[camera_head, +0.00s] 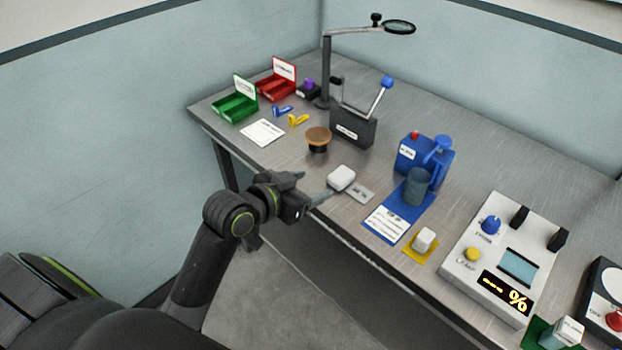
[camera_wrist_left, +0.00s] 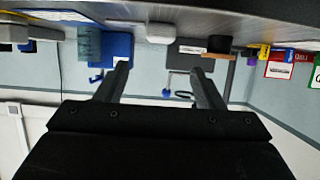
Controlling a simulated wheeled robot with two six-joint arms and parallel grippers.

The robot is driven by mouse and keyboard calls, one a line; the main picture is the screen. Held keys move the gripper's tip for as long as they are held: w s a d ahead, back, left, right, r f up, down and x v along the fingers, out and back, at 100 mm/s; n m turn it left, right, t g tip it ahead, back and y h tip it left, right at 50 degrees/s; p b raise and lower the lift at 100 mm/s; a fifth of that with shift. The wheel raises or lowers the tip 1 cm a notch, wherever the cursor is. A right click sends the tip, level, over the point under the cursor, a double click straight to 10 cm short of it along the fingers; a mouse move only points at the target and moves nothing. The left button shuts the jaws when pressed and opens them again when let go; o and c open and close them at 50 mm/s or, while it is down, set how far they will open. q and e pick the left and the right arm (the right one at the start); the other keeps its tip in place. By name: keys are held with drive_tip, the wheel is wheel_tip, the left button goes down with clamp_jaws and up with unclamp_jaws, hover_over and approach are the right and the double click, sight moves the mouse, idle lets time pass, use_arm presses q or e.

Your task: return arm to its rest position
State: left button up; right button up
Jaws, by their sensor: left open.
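My left gripper (camera_head: 315,187) is at the front edge of the bench, just left of a small white block on a grey plate. Its two fingers are spread apart with nothing between them. In the left wrist view the open fingers (camera_wrist_left: 163,85) point toward the bench, which appears upside down. My right gripper is not in view.
The metal bench (camera_head: 290,165) holds a white block (camera_head: 341,177), a brown-topped round piece (camera_head: 318,137), a dark lever box (camera_head: 352,128), a blue device (camera_head: 409,152), a white meter (camera_head: 480,262), and green (camera_head: 235,108) and red (camera_head: 278,88) bins. Floor lies open before the bench.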

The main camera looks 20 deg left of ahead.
use_arm(q)
drive_tip(key=s+a+f+n+g+y, duration=0.1)
drive_tip(key=s+a+f+g+y, duration=0.15)
drive_tip(key=s+f, duration=0.45)
drive_tip(key=s+a+f+n+g+y, duration=0.2)
drive_tip(key=s+a+f+g, duration=0.15)
drive_tip(key=s, duration=0.65)
drive_tip(key=s+a+f+n+g+y, duration=0.1)
drive_tip(key=s+a+f+g+y, duration=0.2)
drive_tip(key=s, duration=0.6)
wheel_tip(320, 180, down, 28)
drive_tip(key=s+a+g+h, duration=0.1)
drive_tip(key=a+h, duration=0.1)
drive_tip(key=s+d+f+g, duration=0.1)
drive_tip(key=s+f, duration=1.3)
drive_tip(key=shift+s+d+n+g, duration=0.3)
